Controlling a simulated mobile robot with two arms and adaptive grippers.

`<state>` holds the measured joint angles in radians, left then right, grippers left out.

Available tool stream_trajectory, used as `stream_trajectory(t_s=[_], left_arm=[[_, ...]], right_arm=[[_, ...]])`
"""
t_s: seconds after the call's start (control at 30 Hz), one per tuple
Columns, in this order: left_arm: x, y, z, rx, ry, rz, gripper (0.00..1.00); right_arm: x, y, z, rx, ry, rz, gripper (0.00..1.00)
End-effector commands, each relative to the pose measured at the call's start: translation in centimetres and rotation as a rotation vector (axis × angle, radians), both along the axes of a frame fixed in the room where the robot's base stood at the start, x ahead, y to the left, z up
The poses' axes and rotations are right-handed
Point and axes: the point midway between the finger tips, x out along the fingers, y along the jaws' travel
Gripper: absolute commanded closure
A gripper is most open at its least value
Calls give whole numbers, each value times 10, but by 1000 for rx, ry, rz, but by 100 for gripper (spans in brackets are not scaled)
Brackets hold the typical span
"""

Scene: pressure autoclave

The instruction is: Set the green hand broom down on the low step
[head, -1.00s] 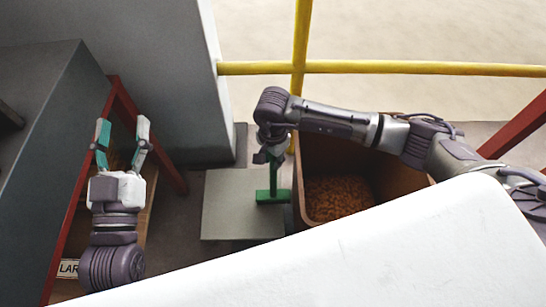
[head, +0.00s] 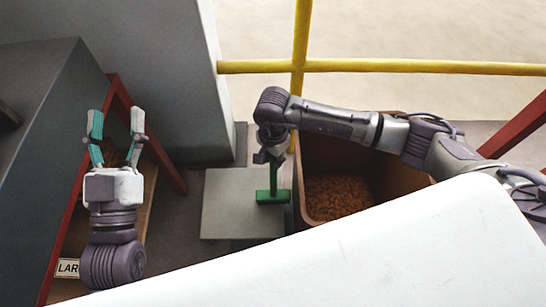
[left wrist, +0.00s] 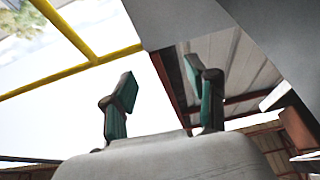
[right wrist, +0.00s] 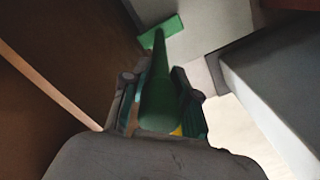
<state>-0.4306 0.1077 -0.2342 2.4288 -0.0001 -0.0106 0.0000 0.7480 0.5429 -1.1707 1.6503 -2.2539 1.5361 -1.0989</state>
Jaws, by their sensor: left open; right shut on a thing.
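The green hand broom (head: 272,190) is over the grey low step (head: 225,215) in the head view, handle up and its wide head at the bottom. I cannot tell whether its head touches the step. My right gripper (head: 268,155) is shut on the upper handle. My left gripper (head: 117,125) is open and empty at the left, fingers upward, and also shows in the left wrist view (left wrist: 160,95).
A brown bin (head: 400,185) with orange-brown bits stands right of the step. A yellow railing (head: 420,66) runs behind. A red frame (head: 165,160) and grey wall (head: 160,80) stand left. A white surface (head: 350,250) covers the front.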

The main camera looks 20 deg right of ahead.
Motion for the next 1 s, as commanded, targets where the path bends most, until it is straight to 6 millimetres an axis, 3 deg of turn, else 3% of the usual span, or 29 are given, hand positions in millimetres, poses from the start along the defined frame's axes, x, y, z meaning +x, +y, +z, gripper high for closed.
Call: stream_trajectory(t_s=[0.7,0.73,0.9,1.0], left_arm=[[-7,0,10,-23,-73,-5,42],[-7,0,11,-24,-77,-5,42],[-7,0,12,-25,-83,-5,42],[-7,0,12,-25,-82,-5,42]], right_arm=[[0,0,-4,0,-1,0,100],[0,0,-4,0,-1,0,71],[0,0,-4,0,-1,0,43],[0,0,-4,0,-1,0,41]])
